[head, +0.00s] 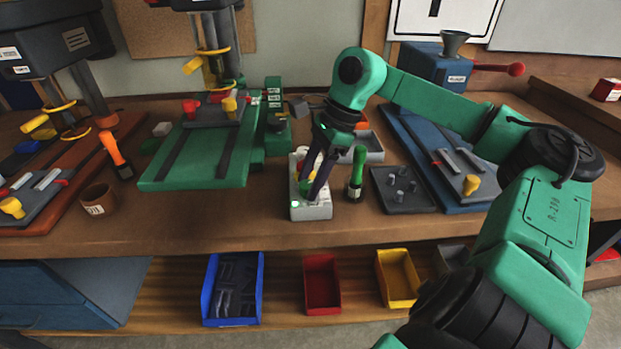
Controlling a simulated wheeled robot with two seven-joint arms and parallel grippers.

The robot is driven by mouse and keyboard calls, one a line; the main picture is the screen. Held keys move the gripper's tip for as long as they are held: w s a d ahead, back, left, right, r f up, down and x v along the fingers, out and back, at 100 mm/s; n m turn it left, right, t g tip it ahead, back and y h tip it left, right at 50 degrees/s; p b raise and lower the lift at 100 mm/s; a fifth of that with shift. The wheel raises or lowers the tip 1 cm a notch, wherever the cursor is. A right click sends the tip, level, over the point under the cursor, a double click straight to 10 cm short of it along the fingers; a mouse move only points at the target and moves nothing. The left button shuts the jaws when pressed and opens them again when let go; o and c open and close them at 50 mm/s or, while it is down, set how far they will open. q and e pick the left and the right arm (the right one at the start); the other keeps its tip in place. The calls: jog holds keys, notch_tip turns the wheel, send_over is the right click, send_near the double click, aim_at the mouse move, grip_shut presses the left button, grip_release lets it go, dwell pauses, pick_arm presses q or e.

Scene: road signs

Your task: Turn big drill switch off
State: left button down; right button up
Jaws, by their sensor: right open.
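A grey switch box (311,209) stands on the workbench near the middle, with a yellow-green part and a small pale green light on top. Which machine it belongs to cannot be read. My right gripper (310,186) points down over this box with its fingers open around the middle of its top. The fingers hide part of the box, and I cannot tell whether they touch it. A drill press with a green base (194,180) stands left of the box. A large dark drill press (50,38) stands at the far left. My left gripper is not in view.
A green-handled tool (356,174) stands close right of the box. A dark tray with pegs (402,205) and a blue machine base (464,200) lie further right. A brown cup (97,200) is at left. Blue (258,290), red (322,284) and yellow (398,279) bins sit on the lower shelf.

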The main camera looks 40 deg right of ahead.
grip_shut()
jog(key=shift+f+m+b, duration=0.15)
jog(key=shift+m+b, duration=0.35)
jog(key=shift+b, duration=0.4)
jog(key=m+t+b, duration=0.1)
jog(key=m+b, duration=0.1)
jog(key=b, duration=0.1)
jog(key=shift+f+m+h+b, duration=0.1)
jog(key=shift+m+h+b, duration=0.2)
jog(key=shift+m+h, duration=0.1)
jog(key=shift+s+m+t+h+b, duration=0.1)
jog(key=shift+m+t+h+b, duration=0.25)
jog(key=shift+m+b, duration=0.45)
jog(key=shift+a+r+m+t, duration=0.1)
jog(key=shift+r+m+t, duration=0.15)
jog(key=shift+m, duration=0.65)
jog(key=m+h, duration=0.1)
jog(key=m, duration=0.1)
jog(key=m+h+b, duration=0.1)
jog(key=m, duration=0.1)
jog(key=shift+s+a+m+t, duration=0.1)
jog(key=shift+a+m+t, duration=0.05)
jog(key=shift+m+t, duration=0.2)
grip_release()
